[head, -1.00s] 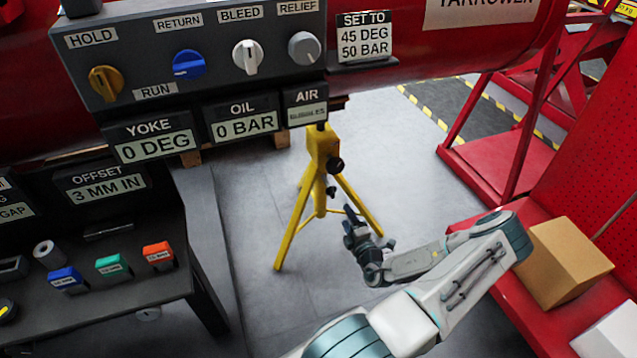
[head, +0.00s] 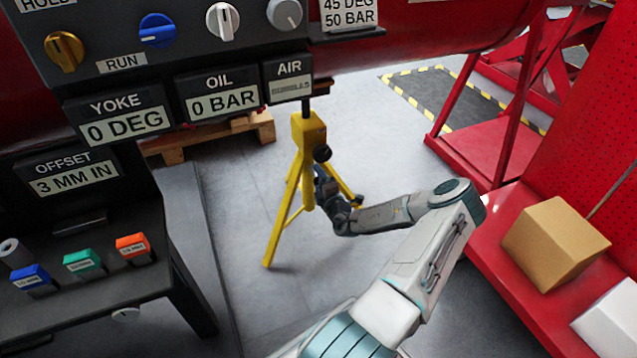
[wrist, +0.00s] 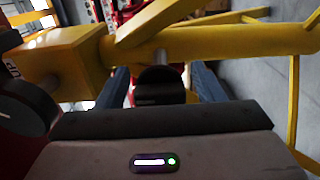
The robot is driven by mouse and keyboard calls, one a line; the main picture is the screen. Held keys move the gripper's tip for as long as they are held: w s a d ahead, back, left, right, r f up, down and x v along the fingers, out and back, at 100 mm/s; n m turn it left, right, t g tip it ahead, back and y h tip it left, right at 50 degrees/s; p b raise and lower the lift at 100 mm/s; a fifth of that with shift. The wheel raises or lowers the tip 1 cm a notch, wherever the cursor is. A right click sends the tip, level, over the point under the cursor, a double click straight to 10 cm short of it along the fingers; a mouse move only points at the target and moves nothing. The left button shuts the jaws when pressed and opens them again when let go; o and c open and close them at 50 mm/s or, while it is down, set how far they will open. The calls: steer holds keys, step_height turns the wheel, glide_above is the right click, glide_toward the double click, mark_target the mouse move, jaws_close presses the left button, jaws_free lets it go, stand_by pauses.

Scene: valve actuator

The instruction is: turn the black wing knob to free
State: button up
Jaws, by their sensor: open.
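A yellow tripod stand (head: 306,140) stands on the floor under the panel. A round black knob (head: 322,153) sticks out near its top, and it looms at the left edge of the wrist view (wrist: 25,105). Lower on the post is a smaller black knob (wrist: 158,88), seemingly the wing knob. My gripper (head: 323,184) is at the post, below the round knob. In the wrist view its blue fingers are open, one on each side of the smaller knob. Contact cannot be told. In the head view my gripper hides this knob.
The control panel (head: 190,62) with coloured knobs and readouts hangs above left of the stand. A dark bench (head: 90,300) is at the left. A red shelf (head: 500,250) holds a cardboard box (head: 556,243) at the right, beside my arm. Grey floor is clear around the tripod.

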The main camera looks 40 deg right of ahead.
steer(key=c, duration=1)
